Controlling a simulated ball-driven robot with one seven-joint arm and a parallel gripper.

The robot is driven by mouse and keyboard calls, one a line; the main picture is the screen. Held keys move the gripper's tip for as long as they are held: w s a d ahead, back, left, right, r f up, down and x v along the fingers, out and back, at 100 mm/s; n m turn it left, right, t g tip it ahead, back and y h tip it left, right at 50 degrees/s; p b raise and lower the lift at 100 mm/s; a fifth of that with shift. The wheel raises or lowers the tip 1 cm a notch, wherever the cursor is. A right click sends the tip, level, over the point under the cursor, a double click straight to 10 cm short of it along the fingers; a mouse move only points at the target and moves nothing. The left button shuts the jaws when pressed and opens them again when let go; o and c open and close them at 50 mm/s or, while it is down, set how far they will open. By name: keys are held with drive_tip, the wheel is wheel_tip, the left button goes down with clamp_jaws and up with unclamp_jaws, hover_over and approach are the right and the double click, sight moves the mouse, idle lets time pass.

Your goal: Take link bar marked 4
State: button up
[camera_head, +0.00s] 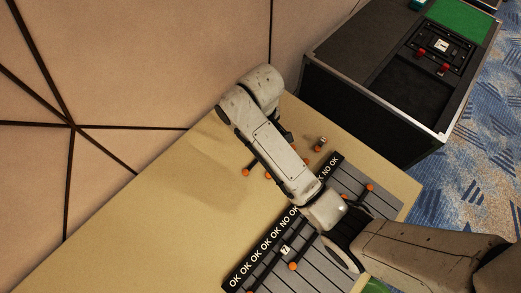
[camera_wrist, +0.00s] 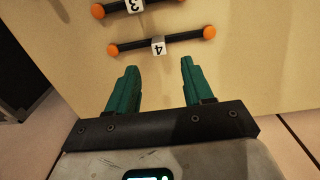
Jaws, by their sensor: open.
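The link bar marked 4 (camera_wrist: 180,42) is a black bar with orange ball ends and a white cube with a 4 at its middle. It lies on the tan tabletop, ahead of my fingertips in the wrist view. My gripper (camera_wrist: 158,72) has two green fingers, open and empty, apart from the bar. Another link bar, marked 3 (camera_wrist: 155,7), lies just beyond it, partly cut off by the frame's top edge. In the head view my arm covers much of the spot; orange ends (camera_head: 245,173) show beside it, and I cannot tell which bar they belong to.
A grey slotted rack (camera_head: 318,252) with a black strip reading OK and NO OK lies on the table's right part; bars lie on it, one marked 7 (camera_head: 285,249). A dark case (camera_head: 385,75) stands behind at right. The table's left (camera_head: 130,215) is clear.

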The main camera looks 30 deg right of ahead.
wheel_tip(320, 180, down, 2)
drive_tip(key=shift+w, duration=0.1)
drive_tip(key=shift+f, duration=2.75)
clamp_jaws()
